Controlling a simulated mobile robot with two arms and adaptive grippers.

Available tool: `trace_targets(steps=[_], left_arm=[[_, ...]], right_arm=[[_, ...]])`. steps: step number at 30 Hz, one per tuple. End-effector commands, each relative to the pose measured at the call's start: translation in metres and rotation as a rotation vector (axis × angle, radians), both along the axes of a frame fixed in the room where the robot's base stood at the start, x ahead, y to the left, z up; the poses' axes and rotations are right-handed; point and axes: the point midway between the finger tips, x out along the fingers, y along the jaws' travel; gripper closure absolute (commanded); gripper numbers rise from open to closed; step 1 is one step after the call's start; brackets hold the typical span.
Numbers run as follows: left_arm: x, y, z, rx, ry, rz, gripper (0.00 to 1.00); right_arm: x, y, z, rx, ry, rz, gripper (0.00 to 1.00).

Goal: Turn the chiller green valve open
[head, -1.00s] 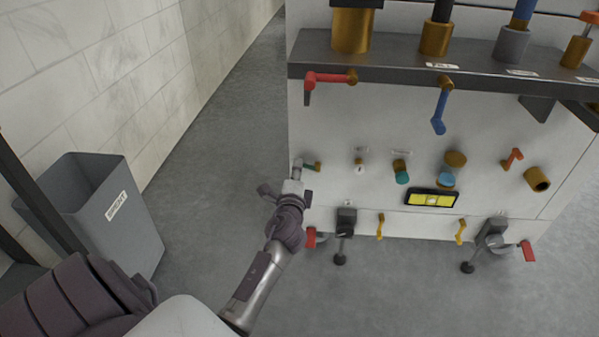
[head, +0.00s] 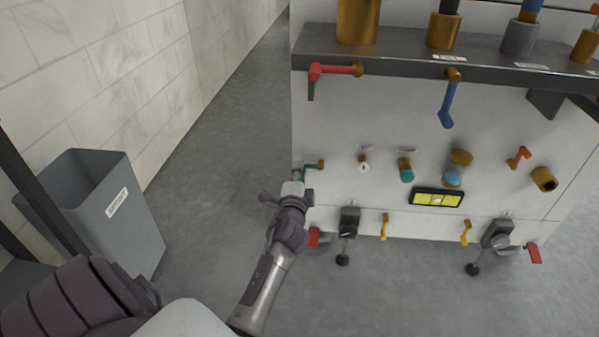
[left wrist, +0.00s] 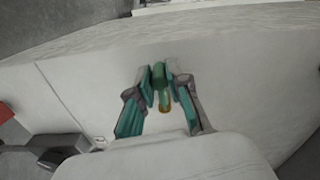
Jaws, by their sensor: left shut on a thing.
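The green valve handle (head: 311,167) sits on a brass stem at the left edge of the white machine panel (head: 395,115). My left gripper (head: 298,178) is at this handle, at the panel's lower left. In the left wrist view the green handle (left wrist: 159,74) stands between my two fingers (left wrist: 164,82), with the brass stem (left wrist: 165,104) just below it. The fingers are shut on the handle. In the head view the gripper partly hides the handle. My right gripper is not in view.
Red valve handle (head: 335,70) and blue valve handle (head: 448,104) hang under the grey shelf (head: 400,63). A teal knob (head: 406,174) and yellow display (head: 437,198) are further right. A grey bin (head: 110,212) stands left. Open floor lies between bin and machine.

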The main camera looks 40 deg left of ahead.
Motion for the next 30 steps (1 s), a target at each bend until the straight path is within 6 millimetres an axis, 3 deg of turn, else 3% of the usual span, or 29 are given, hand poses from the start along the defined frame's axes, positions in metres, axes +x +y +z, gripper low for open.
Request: trace_targets(steps=[2, 3, 7, 17, 30], left_arm=[[-0.001, -0.001, -0.003, -0.003, 0.004, 0.0, 1.0], [-0.001, -0.001, -0.003, -0.003, 0.005, 0.0, 0.76], [0.0, 0.0, -0.002, -0.002, 0.005, 0.0, 0.58], [-0.003, -0.002, -0.002, -0.001, 0.003, -0.001, 0.58], [-0.058, -0.036, -0.003, -0.002, 0.005, 0.0, 0.58]], right_arm=[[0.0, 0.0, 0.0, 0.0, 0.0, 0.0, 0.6], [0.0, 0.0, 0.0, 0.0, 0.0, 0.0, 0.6], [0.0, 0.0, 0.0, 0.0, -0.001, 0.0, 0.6], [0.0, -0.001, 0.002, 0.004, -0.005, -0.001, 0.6], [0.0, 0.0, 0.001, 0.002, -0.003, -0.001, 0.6]])
